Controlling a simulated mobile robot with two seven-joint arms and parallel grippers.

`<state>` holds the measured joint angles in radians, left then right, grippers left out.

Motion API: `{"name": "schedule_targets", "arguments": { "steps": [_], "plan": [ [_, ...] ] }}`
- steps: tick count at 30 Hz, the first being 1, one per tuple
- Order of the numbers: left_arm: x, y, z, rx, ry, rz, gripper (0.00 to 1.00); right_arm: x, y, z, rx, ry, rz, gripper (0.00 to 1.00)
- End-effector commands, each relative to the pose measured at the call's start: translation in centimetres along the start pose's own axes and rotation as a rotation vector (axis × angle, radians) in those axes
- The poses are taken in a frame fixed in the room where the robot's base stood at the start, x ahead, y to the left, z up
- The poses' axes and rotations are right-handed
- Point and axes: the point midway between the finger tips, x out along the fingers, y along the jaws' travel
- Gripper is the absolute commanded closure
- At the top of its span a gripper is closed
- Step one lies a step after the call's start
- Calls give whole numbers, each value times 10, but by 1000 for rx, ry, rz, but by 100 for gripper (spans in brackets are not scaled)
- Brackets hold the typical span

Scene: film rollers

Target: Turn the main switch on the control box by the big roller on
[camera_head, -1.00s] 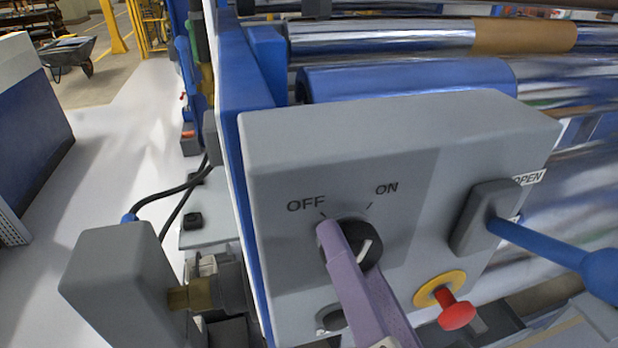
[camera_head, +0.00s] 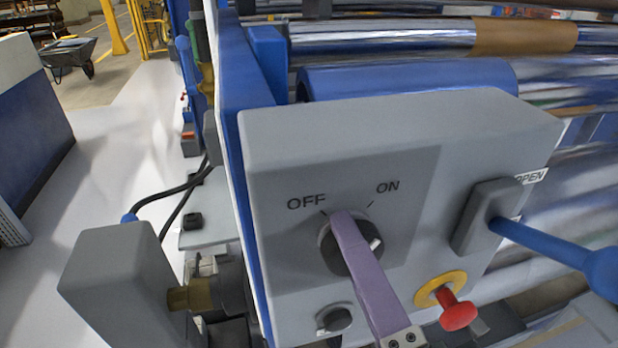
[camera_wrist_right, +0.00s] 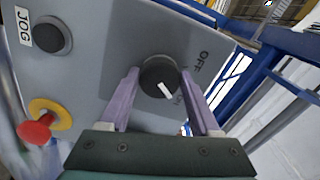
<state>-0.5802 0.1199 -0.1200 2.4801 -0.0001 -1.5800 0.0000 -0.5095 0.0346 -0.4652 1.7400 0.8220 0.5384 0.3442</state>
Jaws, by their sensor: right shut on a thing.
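The main switch is a round black knob (camera_head: 329,250) on the grey control box (camera_head: 400,135), below the printed OFF and ON labels. A white mark shows on the knob's right side in the head view. My right gripper (camera_head: 345,228) reaches up from below with pale purple fingers. One finger crosses the knob's front and hides part of it; the other finger is hidden there. In the right wrist view both fingers stand on either side of the knob (camera_wrist_right: 152,79), shut on it. The white mark is slanted; I cannot tell exactly which label it points to. My left gripper is out of view.
A red push button (camera_head: 458,316) on a yellow ring and a small black knob (camera_head: 334,319) are lower on the box. A lever with a blue handle (camera_head: 540,243) sticks out at right, beside OPEN. The rollers (camera_head: 410,78) run behind the box.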

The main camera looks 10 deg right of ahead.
Motion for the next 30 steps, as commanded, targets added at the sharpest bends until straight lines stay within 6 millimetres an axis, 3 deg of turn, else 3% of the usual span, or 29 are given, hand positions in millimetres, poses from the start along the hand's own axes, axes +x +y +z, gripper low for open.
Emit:
{"name": "schedule_targets", "arguments": {
  "steps": [4,5,12,23,30],
  "plan": [
    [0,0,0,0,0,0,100,0,0,0,5,1,0,92],
    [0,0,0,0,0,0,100,0,0,0,5,1,0,34],
    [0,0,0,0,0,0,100,0,0,0,3,1,0,7],
    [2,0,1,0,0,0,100,-7,1,0,1,0,1,6],
    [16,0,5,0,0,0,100,-52,4,1,2,-2,5,6]
  ]
}}
